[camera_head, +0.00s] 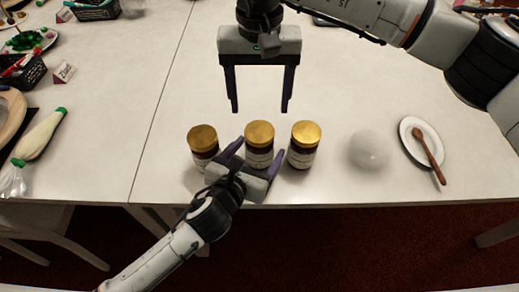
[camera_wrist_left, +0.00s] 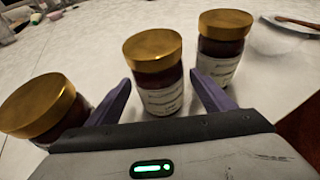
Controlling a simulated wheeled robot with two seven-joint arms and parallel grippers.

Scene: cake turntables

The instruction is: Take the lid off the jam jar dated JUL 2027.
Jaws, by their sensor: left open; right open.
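Three jam jars with gold lids and pale labels stand in a row near the table's front edge: the left jar (camera_head: 203,145), the middle jar (camera_head: 259,146) and the right jar (camera_head: 303,146). The label dates are too small to read. My left gripper (camera_head: 258,152) is open, with its fingers on either side of the middle jar. In the left wrist view the middle jar (camera_wrist_left: 157,75) stands between the spread fingers, with a gap visible on each side. My right gripper (camera_head: 259,108) is open and empty, pointing toward the front edge, behind the jars in the picture.
A round whitish translucent object (camera_head: 369,150) stands right of the jars, beside a white plate (camera_head: 412,129) with a wooden spoon (camera_head: 429,156). A piping bag (camera_head: 40,135) and a black basket (camera_head: 24,74) lie at the left. The table between is clear.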

